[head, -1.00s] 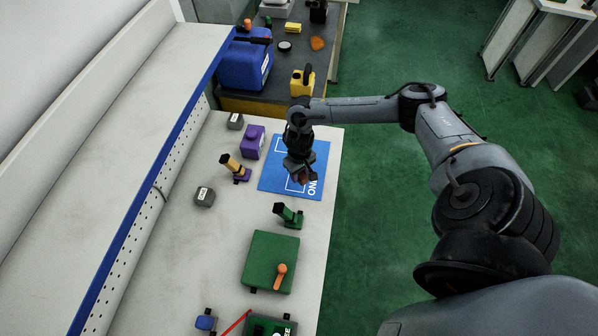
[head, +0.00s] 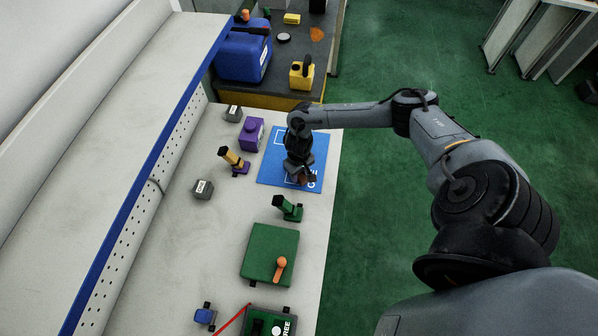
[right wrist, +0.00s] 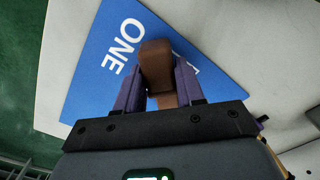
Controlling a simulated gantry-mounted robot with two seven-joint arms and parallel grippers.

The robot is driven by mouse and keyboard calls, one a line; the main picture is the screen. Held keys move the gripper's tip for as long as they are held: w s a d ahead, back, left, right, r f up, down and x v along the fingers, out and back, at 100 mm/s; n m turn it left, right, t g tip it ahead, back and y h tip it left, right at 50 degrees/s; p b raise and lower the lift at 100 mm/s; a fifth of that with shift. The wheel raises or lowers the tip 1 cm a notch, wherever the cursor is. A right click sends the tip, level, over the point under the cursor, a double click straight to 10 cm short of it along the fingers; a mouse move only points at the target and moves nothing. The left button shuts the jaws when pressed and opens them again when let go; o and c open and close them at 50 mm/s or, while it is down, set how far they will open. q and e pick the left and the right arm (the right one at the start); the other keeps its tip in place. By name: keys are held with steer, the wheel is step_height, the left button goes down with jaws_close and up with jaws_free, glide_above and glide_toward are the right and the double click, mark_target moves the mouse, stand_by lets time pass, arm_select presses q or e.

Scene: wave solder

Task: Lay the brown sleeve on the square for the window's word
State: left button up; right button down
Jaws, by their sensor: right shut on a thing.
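My right gripper (right wrist: 158,92) is shut on the brown sleeve (right wrist: 157,62), which sits between its two purple fingers in the right wrist view. In the head view the right gripper (head: 301,174) is over the lower part of the blue mat (head: 268,174), and little of the sleeve shows. The mat has white outlined squares and the word ONE near its right edge; its other word is mostly hidden. I cannot tell whether the sleeve touches the mat. A green box (head: 258,318) at the bottom shows letters ending in REE, cut by the frame. My left gripper is out of view.
Near the mat stand a purple block (head: 251,134), a yellow-and-black piece on a purple base (head: 234,160), a green stand (head: 288,208) and grey weights (head: 203,189). A green box with an orange lever (head: 268,252) is nearer. The bench's middle left is clear.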

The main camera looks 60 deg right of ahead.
steer(key=shift+f, duration=0.15)
stand_by(0.5)
steer(key=shift+f, duration=0.45)
steer(key=c, duration=0.6)
jaws_free()
steer(key=shift+r, duration=0.6)
step_height(320, 180, up, 9)
steer(key=shift+r+p, duration=0.15)
steer(key=shift+p, duration=0.65)
steer(key=shift+r, duration=0.2)
